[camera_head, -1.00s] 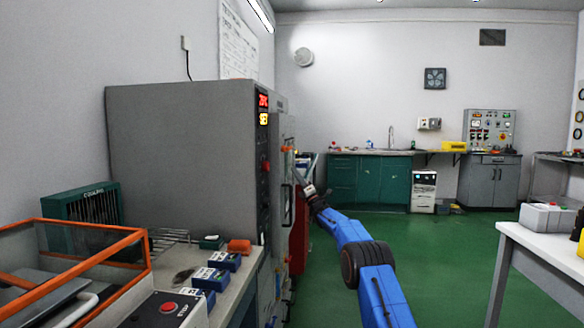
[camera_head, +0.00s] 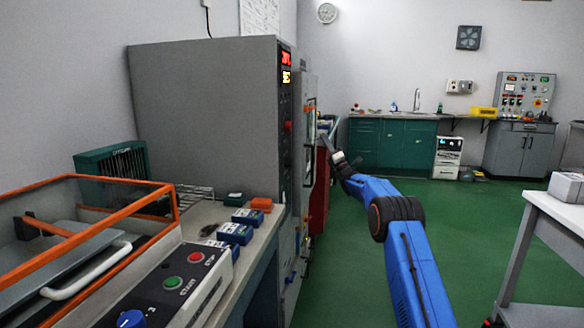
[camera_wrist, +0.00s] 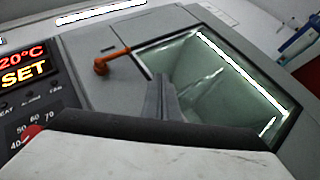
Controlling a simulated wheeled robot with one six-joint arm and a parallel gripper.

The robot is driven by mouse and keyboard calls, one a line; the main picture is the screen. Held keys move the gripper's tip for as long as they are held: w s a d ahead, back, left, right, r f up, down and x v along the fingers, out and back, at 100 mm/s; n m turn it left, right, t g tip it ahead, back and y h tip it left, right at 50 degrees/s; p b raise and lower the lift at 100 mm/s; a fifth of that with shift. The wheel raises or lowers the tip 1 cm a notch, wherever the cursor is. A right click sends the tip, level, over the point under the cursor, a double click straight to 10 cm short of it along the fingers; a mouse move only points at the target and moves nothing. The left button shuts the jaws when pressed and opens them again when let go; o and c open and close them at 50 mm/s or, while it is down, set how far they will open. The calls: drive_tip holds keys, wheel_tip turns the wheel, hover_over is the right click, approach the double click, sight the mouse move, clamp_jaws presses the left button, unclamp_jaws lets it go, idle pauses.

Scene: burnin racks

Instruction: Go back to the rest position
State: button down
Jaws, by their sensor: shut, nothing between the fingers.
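My gripper (camera_head: 327,143) is at the far end of my blue arm in the head view, small, beside the front of the grey oven-like chamber (camera_head: 205,120). In the wrist view my gripper's fingers (camera_wrist: 160,82) are together and empty. They stand in front of the chamber door's lit window (camera_wrist: 220,75). An orange door handle (camera_wrist: 112,60) is left of the fingers. I cannot tell whether the fingers touch the door. The chamber's display (camera_wrist: 22,68) reads 20°C and SET.
A bench at the left carries an orange-framed case (camera_head: 85,225), a start/stop panel (camera_head: 185,275) and small blue boxes (camera_head: 236,232). A white table (camera_head: 560,212) stands at the right. Green floor (camera_head: 465,240) is open between. Teal cabinets (camera_head: 392,143) line the back wall.

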drive_tip(key=s+d+r+m+g+h, duration=0.1)
drive_tip(key=s+r+m+g+h, duration=0.1)
drive_tip(key=s+r+m+h, duration=0.45)
drive_tip(key=s+d+r+m+g+h, duration=0.15)
drive_tip(key=s+r+m+h, duration=0.25)
drive_tip(key=s+m, duration=0.55)
drive_tip(key=s+d+f+m+g+h, duration=0.1)
drive_tip(key=s+f+m+g, duration=0.2)
drive_tip(key=s, duration=1)
drive_tip(key=s+f+m+g+h, duration=0.2)
drive_tip(key=s+f+g, duration=0.1)
drive_tip(key=s, duration=1)
drive_tip(key=s+a+f+m+g, duration=0.1)
drive_tip(key=s+f+m+g, duration=0.2)
drive_tip(key=s+f, duration=0.6)
drive_tip(key=s+a+f+m+g+y, duration=0.1)
drive_tip(key=s+f, duration=0.7)
drive_tip(key=s, duration=1.6)
drive_tip(key=s+f+m+g, duration=0.4)
drive_tip(key=s+f, duration=0.5)
drive_tip(key=s, duration=0.7)
drive_tip(key=shift+s+a+f+m+g, duration=0.3)
drive_tip(key=shift+s+a+m+g, duration=0.1)
drive_tip(key=shift+m, duration=0.2)
